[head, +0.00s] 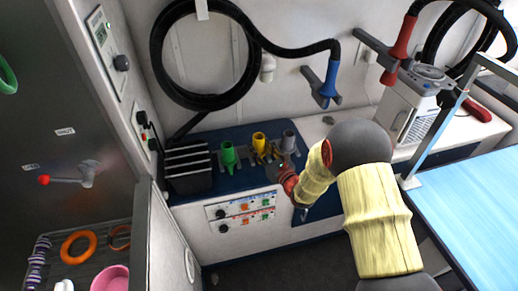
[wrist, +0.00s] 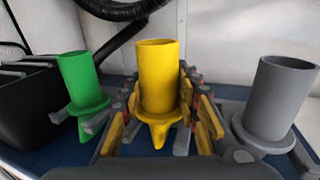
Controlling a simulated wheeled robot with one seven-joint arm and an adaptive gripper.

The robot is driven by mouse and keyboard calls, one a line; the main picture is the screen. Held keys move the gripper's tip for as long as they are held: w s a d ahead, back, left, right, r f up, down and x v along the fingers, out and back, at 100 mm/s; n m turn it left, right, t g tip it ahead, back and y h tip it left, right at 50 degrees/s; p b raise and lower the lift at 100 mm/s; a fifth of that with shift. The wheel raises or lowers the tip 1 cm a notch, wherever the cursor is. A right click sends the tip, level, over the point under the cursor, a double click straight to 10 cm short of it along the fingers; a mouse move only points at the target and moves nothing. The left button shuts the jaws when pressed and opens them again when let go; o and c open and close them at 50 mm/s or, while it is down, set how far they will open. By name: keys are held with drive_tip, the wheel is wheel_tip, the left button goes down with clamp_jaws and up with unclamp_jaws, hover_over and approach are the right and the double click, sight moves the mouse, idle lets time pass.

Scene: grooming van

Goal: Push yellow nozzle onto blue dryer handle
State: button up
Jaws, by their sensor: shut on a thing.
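The yellow nozzle (wrist: 159,80) stands upright between the fingers of my gripper (wrist: 160,118) in the wrist view, with its tube opening upward. My gripper is shut on it, with a finger on each side of its lower part. In the head view the yellow nozzle (head: 259,142) is at the blue counter, with my gripper (head: 268,156) around its base. The blue dryer handle (head: 329,82) hangs on a grey wall bracket above and to the right, joined to a black hose. I cannot tell whether the nozzle touches the counter.
A green nozzle (wrist: 80,80) stands left of my gripper and a grey nozzle (wrist: 275,100) stands right. A black slotted box (head: 188,167) is at the counter's left. A red dryer handle (head: 400,45) hangs further right. A blue table (head: 475,215) fills the right side.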

drive_tip(key=shift+r, duration=0.15)
drive_tip(key=s+d+r+p, duration=0.1)
drive_tip(key=s+d+p, duration=0.1)
drive_tip(key=s, duration=0.7)
drive_tip(key=shift+s+d, duration=0.3)
drive_tip(key=shift+d, duration=0.1)
idle(0.6)
drive_tip(key=shift+d, duration=0.1)
idle(0.7)
